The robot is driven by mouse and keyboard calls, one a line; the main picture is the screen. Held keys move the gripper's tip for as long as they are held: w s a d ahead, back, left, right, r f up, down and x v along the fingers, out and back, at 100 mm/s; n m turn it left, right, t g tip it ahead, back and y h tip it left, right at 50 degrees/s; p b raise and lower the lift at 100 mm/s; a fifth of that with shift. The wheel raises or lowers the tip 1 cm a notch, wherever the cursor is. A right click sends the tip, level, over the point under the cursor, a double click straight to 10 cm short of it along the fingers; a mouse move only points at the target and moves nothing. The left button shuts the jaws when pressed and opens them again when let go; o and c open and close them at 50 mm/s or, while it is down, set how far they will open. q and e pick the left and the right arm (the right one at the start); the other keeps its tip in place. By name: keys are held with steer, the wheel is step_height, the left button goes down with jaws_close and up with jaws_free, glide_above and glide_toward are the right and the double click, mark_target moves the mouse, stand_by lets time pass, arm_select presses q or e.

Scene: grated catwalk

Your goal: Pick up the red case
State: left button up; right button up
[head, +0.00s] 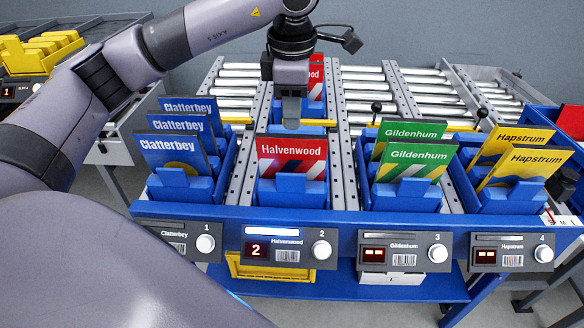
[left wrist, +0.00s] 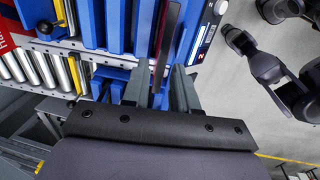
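A red case (head: 292,157) marked Halvenwood stands upright in the front blue holder of lane 2 in the head view. A second red Halvenwood case (head: 317,78) stands behind it, partly hidden by my left gripper (head: 291,122). That gripper points down just above the front case's top edge. In the left wrist view, my left gripper (left wrist: 160,84) shows two grey fingers spread apart, with the thin edge of a red case (left wrist: 169,38) lined up between them. I see no contact. My right gripper does not show clearly in either view.
Blue Clatterbey cases (head: 172,154) stand close on the left, green Gildenhum cases (head: 415,160) and yellow Hapstrum cases (head: 522,165) on the right. A blue front rail (head: 350,217) carries numbered displays; the lane 2 display (head: 272,249) is lit. Rollers lie behind.

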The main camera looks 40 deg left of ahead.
mark_target(292, 151)
arm_select(q)
steer(key=f, duration=0.5)
steer(key=shift+w+a, duration=0.15)
steer(key=shift+w, duration=0.1)
steer(key=shift+w+a+f+p, duration=0.1)
steer(key=shift+f+p, duration=0.3)
steer(key=shift+f, duration=0.95)
steer(key=shift+w+a+f+p, duration=0.1)
steer(key=shift+f+p, duration=0.25)
steer(key=shift+f, duration=0.95)
jaws_close()
